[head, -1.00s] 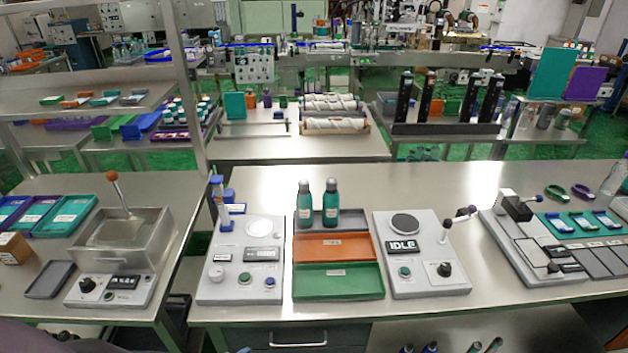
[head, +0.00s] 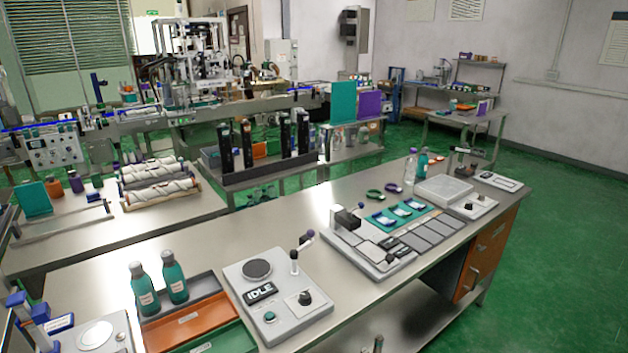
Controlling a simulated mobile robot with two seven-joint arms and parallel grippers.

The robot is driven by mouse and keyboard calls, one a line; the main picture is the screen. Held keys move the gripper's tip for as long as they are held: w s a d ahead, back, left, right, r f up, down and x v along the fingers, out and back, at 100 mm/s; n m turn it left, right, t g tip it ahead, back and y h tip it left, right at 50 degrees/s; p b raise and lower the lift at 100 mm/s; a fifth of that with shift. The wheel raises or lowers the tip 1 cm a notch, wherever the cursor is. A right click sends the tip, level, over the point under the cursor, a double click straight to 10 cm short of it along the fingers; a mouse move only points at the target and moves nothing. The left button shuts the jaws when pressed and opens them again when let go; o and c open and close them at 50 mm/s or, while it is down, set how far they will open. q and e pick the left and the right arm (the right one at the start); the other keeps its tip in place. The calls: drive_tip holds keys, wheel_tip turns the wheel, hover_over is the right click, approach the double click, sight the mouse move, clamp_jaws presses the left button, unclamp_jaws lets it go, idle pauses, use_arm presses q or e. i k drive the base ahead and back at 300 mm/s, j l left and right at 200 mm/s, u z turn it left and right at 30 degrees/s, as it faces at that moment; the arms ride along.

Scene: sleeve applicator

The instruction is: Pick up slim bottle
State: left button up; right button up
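Two teal bottles with grey caps, one (head: 145,294) and the other (head: 174,279), stand upright side by side at the grey tray (head: 206,287), lower left in the head view. Farther right, a clear bottle with a purple cap (head: 410,170) and another teal bottle (head: 422,166) stand upright near the back edge of the bench. I cannot tell which of these is the slim bottle. Neither of my grippers is in view.
The steel bench (head: 300,228) runs diagonally. An orange tray (head: 190,322) and an IDLE control panel (head: 275,298) sit near the teal pair. A sleeve station (head: 380,235) and a scale (head: 444,190) stand farther right. Green floor (head: 560,210) is open at right.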

sight(423, 160)
drive_tip(key=i+l, duration=0.15)
drive_tip(key=l, duration=0.15)
drive_tip(key=i+l, duration=0.1)
drive_tip(key=l, duration=0.25)
drive_tip(key=i+l+u, duration=0.1)
drive_tip(key=l, duration=0.2)
drive_tip(key=i+l, duration=0.15)
drive_tip(key=l, duration=0.2)
drive_tip(key=i+l+u, duration=0.45)
drive_tip(key=l, duration=1.75)
drive_tip(key=l+u, duration=0.4)
drive_tip(key=l, duration=1.8)
drive_tip(key=i+l, duration=0.45)
drive_tip(key=l, duration=0.25)
drive_tip(key=i+u, duration=0.05)
